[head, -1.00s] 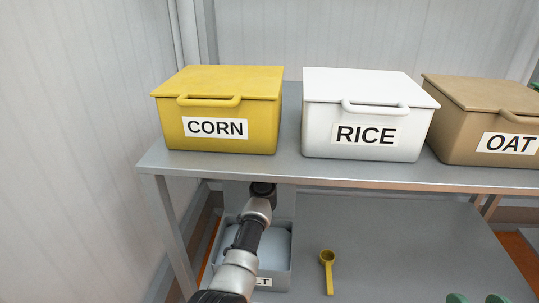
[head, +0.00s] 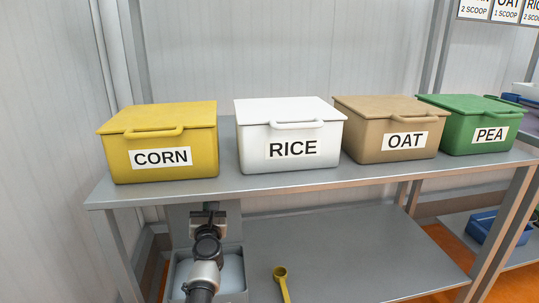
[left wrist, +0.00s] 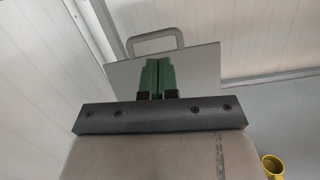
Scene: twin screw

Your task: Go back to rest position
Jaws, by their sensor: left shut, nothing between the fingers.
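The grey bin (head: 237,295) on the lower shelf is partly hidden by my left arm. A yellow scoop (head: 281,282) lies on the lower shelf to the right of the bin; it also shows in the left wrist view (left wrist: 271,166). My right gripper is not in view.
Yellow CORN (head: 161,173), white RICE (head: 251,153), tan OAT (head: 372,145) and green PEA (head: 464,136) bins stand closed on the upper table (head: 280,189). A table leg (head: 505,225) and a blue container (head: 490,228) are at the right. The lower shelf (head: 365,262) is mostly clear.

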